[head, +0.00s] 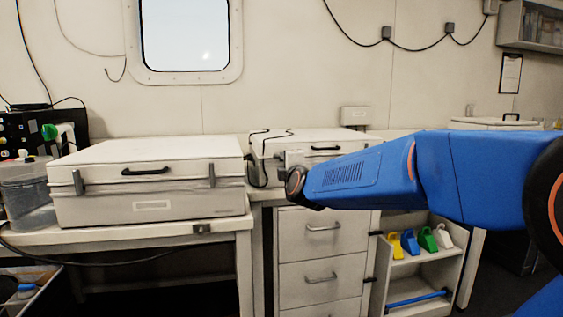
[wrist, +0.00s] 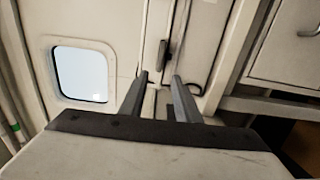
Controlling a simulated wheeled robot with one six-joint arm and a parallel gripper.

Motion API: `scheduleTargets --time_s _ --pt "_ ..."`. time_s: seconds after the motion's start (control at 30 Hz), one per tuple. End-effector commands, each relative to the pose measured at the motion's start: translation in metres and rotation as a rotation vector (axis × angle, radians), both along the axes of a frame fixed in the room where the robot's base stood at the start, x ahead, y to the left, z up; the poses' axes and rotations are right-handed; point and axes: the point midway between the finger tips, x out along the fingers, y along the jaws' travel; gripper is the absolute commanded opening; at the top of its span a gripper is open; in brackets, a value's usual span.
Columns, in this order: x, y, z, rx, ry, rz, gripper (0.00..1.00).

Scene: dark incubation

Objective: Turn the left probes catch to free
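Two pale lidded cases stand on the bench. The left case (head: 150,205) has a dark handle (head: 145,171) and two grey catches, a left one (head: 77,182) and a right one (head: 211,176), both looking upright. The middle case (head: 312,136) has a dark handle (head: 325,148); my gripper hides its left front, so no left catch shows there. No label is readable, so I cannot tell which case holds probes. My gripper (wrist: 160,78) has its two grey fingers apart, with nothing clearly held. In the wrist view they point toward a pale lidded surface with a dark handle (wrist: 163,52).
A drawer unit (head: 320,250) stands below the middle case. Right of it is an open shelf (head: 412,266) with coloured scoops (head: 410,242). Clear bins (head: 25,190) and black equipment stand at far left. A dark cable hangs beside the middle case.

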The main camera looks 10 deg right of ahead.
Motion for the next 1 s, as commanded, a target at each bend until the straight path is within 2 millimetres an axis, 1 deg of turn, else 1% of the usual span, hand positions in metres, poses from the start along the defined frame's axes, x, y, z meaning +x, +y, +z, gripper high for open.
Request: scheduleTargets --time_s 0.03,0.3,0.5,0.7,1.0 --pt "-0.010 0.000 0.000 0.000 -0.001 0.001 0.30" --pt "-0.056 0.000 0.001 0.001 -0.001 0.001 0.30" --pt "-0.080 0.000 0.000 0.000 -0.001 0.001 0.30" --pt "-0.091 0.000 -0.001 0.000 0.001 0.000 0.30" --pt "-0.093 0.000 -0.001 -0.001 0.001 0.000 0.30"
